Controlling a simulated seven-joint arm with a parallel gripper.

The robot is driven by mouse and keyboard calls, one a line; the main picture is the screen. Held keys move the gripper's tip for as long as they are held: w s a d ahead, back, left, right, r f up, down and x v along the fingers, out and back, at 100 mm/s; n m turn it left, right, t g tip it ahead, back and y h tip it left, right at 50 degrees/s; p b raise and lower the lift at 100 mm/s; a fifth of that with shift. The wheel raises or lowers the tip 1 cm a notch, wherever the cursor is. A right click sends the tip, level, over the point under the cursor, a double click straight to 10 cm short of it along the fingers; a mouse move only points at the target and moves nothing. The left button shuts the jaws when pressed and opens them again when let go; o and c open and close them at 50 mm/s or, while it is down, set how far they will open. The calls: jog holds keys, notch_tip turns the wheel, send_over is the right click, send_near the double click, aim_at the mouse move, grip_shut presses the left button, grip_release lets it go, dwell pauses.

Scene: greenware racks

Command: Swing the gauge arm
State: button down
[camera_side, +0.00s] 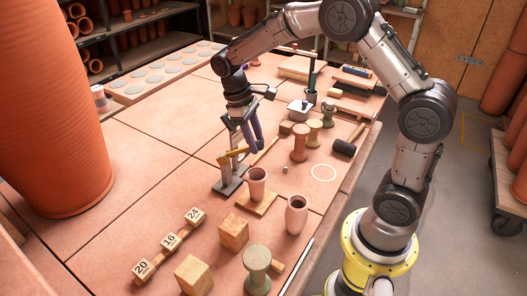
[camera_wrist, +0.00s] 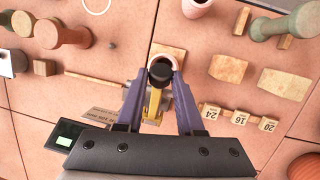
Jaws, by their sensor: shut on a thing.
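The gauge stands on a grey base (camera_side: 229,187) near the middle of the table, with a scaled upright plate and a yellow gauge arm (camera_side: 234,154). In the wrist view my gripper (camera_wrist: 160,80) points toward a terracotta cup (camera_side: 257,175), which stands upright on a small wooden board (camera_side: 265,207), apart from the fingers.
A reddish vase (camera_side: 296,216) stands right of the cup. Numbered blocks (camera_side: 169,242), wooden blocks (camera_side: 234,233) and a green spool (camera_side: 257,270) lie in front. Brown spools (camera_side: 300,142) and a black mallet (camera_side: 345,147) are behind. A white ring (camera_side: 323,173) marks clear table.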

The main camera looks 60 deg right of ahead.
aim_at(240, 150)
jog(key=shift+g, duration=0.9)
jog(key=w+r, duration=0.2)
jog(key=w, duration=0.1)
jog(key=w+r, duration=0.1)
jog(key=w, duration=0.1)
jog(key=shift+w+a+r, duration=0.1)
jog(key=w, duration=0.9)
jog(key=shift+w+r, duration=0.3)
jog(key=shift+r, duration=0.1)
